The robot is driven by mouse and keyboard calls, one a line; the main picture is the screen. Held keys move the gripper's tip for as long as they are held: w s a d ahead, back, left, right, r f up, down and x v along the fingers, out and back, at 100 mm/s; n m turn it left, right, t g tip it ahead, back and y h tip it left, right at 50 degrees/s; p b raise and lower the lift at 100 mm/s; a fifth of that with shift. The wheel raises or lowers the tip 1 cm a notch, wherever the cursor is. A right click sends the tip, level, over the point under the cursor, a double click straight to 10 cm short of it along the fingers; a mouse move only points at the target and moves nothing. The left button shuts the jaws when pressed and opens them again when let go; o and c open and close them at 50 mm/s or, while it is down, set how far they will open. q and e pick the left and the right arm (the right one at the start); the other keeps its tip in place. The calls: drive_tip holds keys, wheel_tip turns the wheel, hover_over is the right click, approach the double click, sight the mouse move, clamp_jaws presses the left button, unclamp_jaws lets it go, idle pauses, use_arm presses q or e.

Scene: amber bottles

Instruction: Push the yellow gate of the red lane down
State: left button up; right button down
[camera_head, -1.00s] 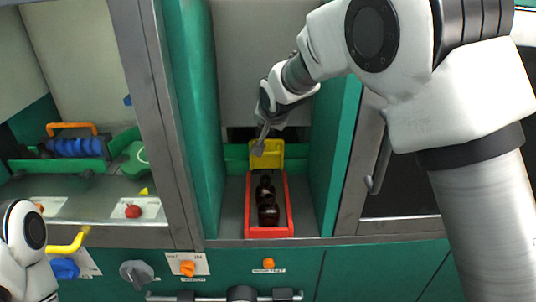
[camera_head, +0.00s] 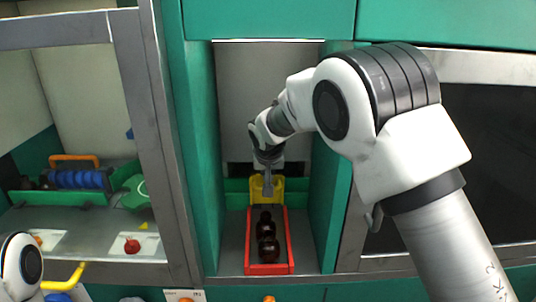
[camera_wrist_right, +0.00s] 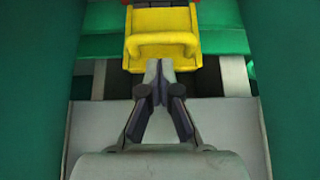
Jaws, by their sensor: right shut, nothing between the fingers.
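The yellow gate (camera_head: 280,188) stands upright at the far end of the red lane (camera_head: 249,250). Dark amber bottles (camera_head: 268,249) stand in the lane. My right gripper (camera_head: 268,192) is shut and empty, with its fingertips overlapping the middle of the gate in the head view. In the right wrist view the gate (camera_wrist_right: 146,22) is just beyond the shut fingertips of my right gripper (camera_wrist_right: 160,66), which overlap its near lower edge. I cannot tell whether they touch it. My left gripper is out of view; only part of my left arm shows at lower left.
Green walls (camera_head: 333,208) close in the bay on both sides. A steel post (camera_head: 165,170) stands to the left. Beyond it, a blue roll (camera_head: 76,180) and a red knob (camera_head: 132,246) are in the left compartment. A dark panel (camera_head: 480,140) is at right.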

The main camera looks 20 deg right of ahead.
drive_tip(key=shift+s+a+f, duration=0.1)
drive_tip(key=shift+s+f, duration=0.2)
drive_tip(key=shift+f, duration=0.4)
wheel_tip(320, 180, down, 4)
drive_tip(key=b, duration=0.3)
drive_tip(key=shift+f, duration=0.15)
